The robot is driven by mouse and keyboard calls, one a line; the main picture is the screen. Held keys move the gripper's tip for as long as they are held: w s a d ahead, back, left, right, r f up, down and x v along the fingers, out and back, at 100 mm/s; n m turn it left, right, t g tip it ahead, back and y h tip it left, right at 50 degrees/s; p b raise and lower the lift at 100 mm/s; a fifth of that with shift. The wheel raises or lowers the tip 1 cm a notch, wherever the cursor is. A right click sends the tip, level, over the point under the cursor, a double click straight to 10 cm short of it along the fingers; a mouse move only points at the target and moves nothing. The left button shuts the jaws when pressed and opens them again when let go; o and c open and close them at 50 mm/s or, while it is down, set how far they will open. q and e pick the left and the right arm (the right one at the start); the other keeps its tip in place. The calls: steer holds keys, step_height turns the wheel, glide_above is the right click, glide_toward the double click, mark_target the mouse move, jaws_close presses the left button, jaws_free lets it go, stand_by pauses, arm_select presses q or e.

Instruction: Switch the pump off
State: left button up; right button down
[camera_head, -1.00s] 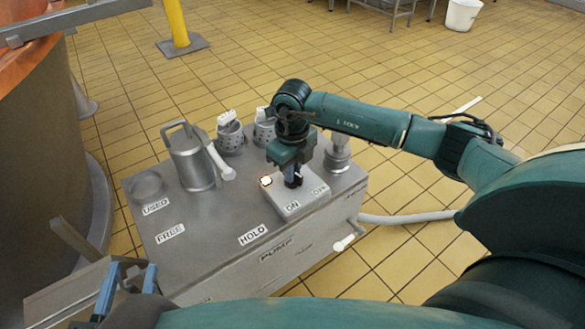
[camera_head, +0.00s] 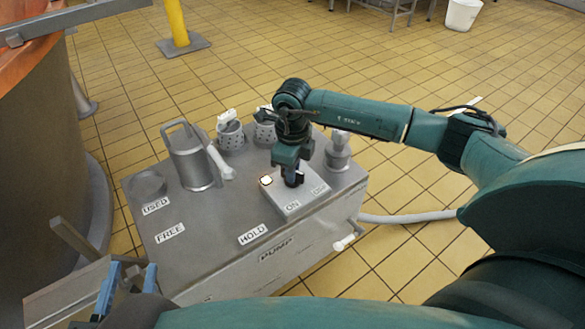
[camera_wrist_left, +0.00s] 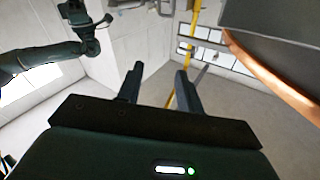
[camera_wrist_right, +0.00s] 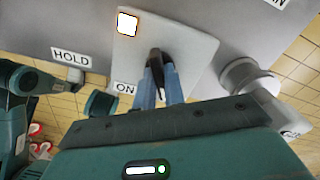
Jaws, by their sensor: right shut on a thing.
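The pump's switch box (camera_head: 286,204) is a light plate on the grey metal console, with an ON label (camera_head: 293,206) at left and an OFF label (camera_head: 319,189) at right. Its square lamp (camera_head: 267,181) glows white with an orange rim, also in the right wrist view (camera_wrist_right: 127,25). My right gripper (camera_head: 293,181) points down at the box, shut on a dark switch lever (camera_wrist_right: 156,58) that shows between its fingertips. The head view hides most of the lever behind the gripper. My left gripper (camera_head: 128,280) is open and empty at lower left, away from the box.
On the console (camera_head: 203,255) stand a metal jug (camera_head: 190,158), two perforated cups (camera_head: 231,138) and a round metal fitting (camera_head: 338,152). USED, FREE and HOLD labels mark its top. A copper vat (camera_head: 38,120) stands at left. The tiled floor behind is largely open.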

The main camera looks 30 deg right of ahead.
steer(key=c, duration=1.5)
jaws_free()
arm_select(q)
steer(key=shift+w+a+f+n+g+y+p, duration=0.15)
steer(key=shift+a+n+g+y+p, duration=0.7)
steer(key=shift+p, duration=0.8)
arm_select(e)
steer(key=shift+r, duration=6.6)
arm_select(q)
steer(key=shift+d+y, duration=0.2)
steer(key=shift+y, duration=0.05)
